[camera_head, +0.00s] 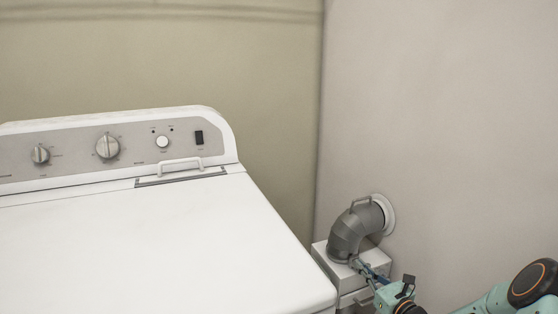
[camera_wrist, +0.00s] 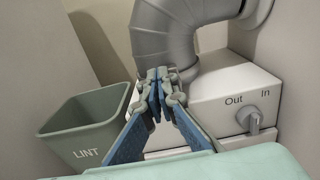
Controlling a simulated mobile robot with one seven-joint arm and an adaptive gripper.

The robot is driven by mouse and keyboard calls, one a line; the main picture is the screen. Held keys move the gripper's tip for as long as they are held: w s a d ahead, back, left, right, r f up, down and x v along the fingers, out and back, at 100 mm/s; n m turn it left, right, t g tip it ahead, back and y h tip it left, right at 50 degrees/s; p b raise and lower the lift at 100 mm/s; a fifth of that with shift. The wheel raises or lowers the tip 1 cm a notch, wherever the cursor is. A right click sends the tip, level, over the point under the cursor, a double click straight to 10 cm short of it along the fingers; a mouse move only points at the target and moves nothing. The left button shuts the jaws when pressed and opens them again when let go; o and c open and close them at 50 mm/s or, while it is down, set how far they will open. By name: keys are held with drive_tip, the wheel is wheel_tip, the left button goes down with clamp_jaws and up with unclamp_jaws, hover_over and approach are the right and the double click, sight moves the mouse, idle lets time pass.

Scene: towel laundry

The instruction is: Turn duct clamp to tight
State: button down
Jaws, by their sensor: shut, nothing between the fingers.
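A grey ribbed duct elbow (camera_head: 347,233) runs from a white round wall plate (camera_head: 386,213) down to a white box (camera_head: 321,252). A small grey handle-like piece (camera_head: 361,202) stands up on the duct near the wall; it may be the duct clamp, but its setting is too small to tell. In the wrist view the duct (camera_wrist: 165,35) fills the upper middle. My gripper (camera_wrist: 163,78) is shut and empty, its fingertips in front of the duct's lower part; contact cannot be told. In the head view my gripper (camera_head: 357,265) is beside the duct's lower end.
The white box (camera_wrist: 208,100) carries "Out" and "In" marks and a grey knob (camera_wrist: 254,121). A grey-green LINT bin (camera_wrist: 84,131) stands left of my gripper. A white washer or dryer (camera_head: 170,250) with dials fills the left of the head view. The wall is close at right.

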drive_tip(key=shift+d+f, duration=0.15)
drive_tip(key=shift+d, duration=0.2)
drive_tip(key=shift+w+d+p, duration=0.25)
drive_tip(key=shift+d+p, duration=0.15)
drive_tip(key=shift+d, duration=0.1)
idle(0.4)
drive_tip(key=v, duration=0.2)
drive_tip(key=p+v, duration=0.1)
drive_tip(key=v, duration=0.1)
drive_tip(key=p+v, duration=0.1)
drive_tip(key=v, duration=0.1)
drive_tip(key=shift+w+d+r, duration=0.1)
drive_tip(key=shift+w+r, duration=0.05)
drive_tip(key=shift+r, duration=0.25)
